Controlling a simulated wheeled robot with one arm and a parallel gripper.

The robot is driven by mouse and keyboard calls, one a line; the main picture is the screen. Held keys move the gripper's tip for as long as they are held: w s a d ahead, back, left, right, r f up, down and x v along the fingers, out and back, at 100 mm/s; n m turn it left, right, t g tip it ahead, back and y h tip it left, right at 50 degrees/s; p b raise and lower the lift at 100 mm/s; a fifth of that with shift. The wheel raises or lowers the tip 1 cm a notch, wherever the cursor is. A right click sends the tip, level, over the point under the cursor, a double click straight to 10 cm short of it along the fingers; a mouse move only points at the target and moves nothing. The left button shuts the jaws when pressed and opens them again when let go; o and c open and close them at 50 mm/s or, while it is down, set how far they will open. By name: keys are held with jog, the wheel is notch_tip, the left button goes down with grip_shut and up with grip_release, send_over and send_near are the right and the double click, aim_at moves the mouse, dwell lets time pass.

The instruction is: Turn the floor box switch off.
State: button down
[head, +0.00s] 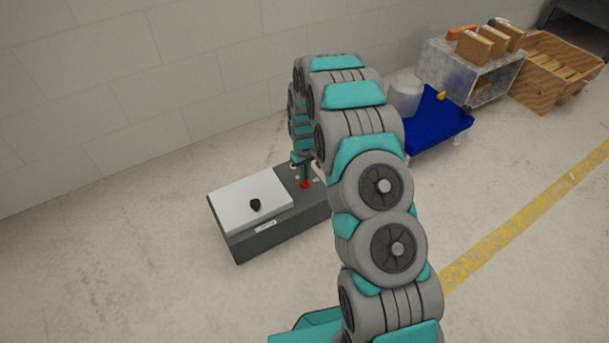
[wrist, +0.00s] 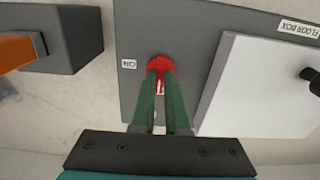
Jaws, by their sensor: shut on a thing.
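The floor box (head: 275,238) is a dark grey box on the floor against the wall. A white lid (head: 228,203) with a black knob (head: 255,205) covers its left part in the head view. The red switch (head: 305,184) stands on its grey top, beside the lid. In the wrist view the red switch (wrist: 159,62) has an ON label (wrist: 128,64) to its left. My gripper (wrist: 160,74) points down with its green fingers shut on the red switch, hiding part of it. Which way the switch is turned I cannot tell.
In the wrist view, a dark grey block (wrist: 75,40) with an orange part (wrist: 16,52) lies left of the floor box. A blue platform (head: 440,122) with a grey canister (head: 404,93), a metal cabinet (head: 450,68) and a wooden crate (head: 540,85) stand further right.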

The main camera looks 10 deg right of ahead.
dwell(0.3)
jog(key=c, duration=0.9)
grip_release()
notch_tip(320, 180, up, 8)
jog(key=shift+f, duration=0.25)
jog(key=shift+r, duration=0.1)
